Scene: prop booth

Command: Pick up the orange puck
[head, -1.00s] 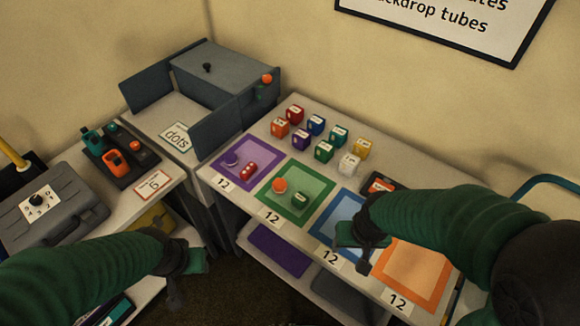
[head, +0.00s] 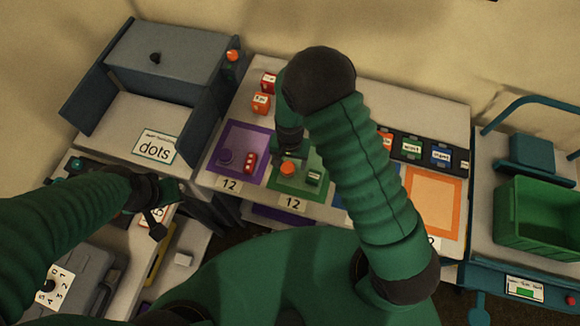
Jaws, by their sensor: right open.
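My right gripper (head: 290,157) is just above and behind the puck in the picture, pointing down, and is open. Its fingers are partly hidden by my arm, and I cannot tell whether they touch the puck.
The purple mat (head: 237,139) to the left holds a purple puck (head: 225,157) and a red block (head: 250,162). Red and orange cubes (head: 261,103) stand behind. My right arm hides much of the blue mat. The orange mat (head: 434,195) is bare. A green bin (head: 540,216) stands right.

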